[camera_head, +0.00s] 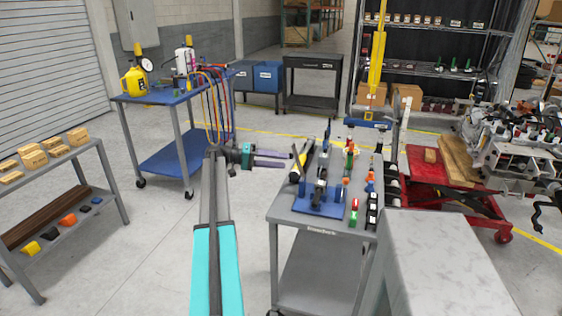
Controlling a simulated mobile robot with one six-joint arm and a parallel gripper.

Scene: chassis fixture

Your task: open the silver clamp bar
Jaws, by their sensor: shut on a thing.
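My gripper (288,159) reaches in from the left, over the left edge of the grey cart (287,214). Its fingers are shut on the silver clamp bar (297,157), a thin slanted piece that shows just beyond the fingertips. The bar is small here, and the exact grip is hard to make out. A blue chassis fixture (318,207) stands on the cart top, below and to the right of my gripper. Dark upright clamp parts on the fixture partly hide one another, so where the bar joins it cannot be told.
Several small red, green and black parts (353,218) line the cart's right side. A grey box-like surface (440,260) stands close at front right. A blue cart (160,98) with hoses is behind left. A red lift table (440,175) stands right. Open floor lies at front left.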

